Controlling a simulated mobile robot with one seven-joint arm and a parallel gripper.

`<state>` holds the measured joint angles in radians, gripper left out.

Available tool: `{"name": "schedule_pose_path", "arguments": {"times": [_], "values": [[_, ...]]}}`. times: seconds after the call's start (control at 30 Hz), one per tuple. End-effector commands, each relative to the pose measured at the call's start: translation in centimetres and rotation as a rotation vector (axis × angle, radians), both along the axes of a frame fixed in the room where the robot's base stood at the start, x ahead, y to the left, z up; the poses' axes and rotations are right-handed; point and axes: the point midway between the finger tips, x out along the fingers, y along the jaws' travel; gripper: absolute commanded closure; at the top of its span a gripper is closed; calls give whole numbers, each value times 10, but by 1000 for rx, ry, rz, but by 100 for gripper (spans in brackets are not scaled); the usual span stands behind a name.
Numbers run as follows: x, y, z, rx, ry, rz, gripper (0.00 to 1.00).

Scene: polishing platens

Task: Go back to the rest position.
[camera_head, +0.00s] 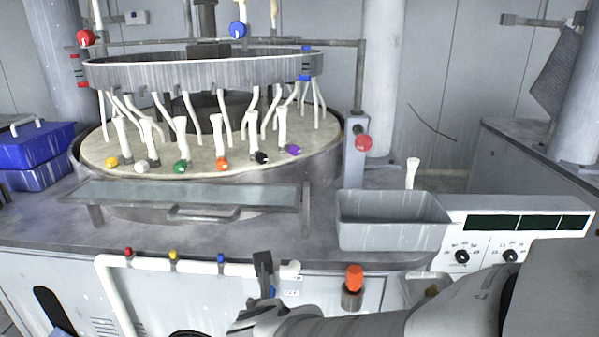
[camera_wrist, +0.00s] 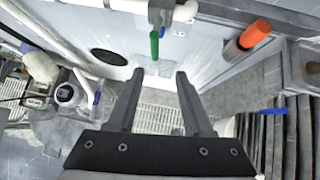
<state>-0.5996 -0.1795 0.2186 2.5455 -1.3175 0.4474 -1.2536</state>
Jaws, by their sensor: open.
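My gripper (camera_head: 264,266) is at the lower middle of the head view, in front of the machine's front panel.
An orange-capped cylinder (camera_head: 354,278) stands right of my gripper. A white pipe (camera_head: 150,263) with small coloured valve handles runs along the panel. Above are a grey basin (camera_head: 392,236), a glass-like plate (camera_head: 180,194) and the round platen (camera_head: 210,148). Blue crates (camera_head: 38,150) stand left.

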Motion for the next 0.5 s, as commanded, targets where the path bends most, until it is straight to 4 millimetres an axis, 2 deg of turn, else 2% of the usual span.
{"name": "schedule_pose_path", "arguments": {"times": [0.13, 0.23, 0.4, 0.5], "values": [[11, -45, 33, 191, 3, -334, 49], [12, -89, 58, 401, 4, -676, 49], [-6, -151, 92, 791, 1, -1250, 49], [-24, -176, 108, 1032, 1, -1569, 49]]}}
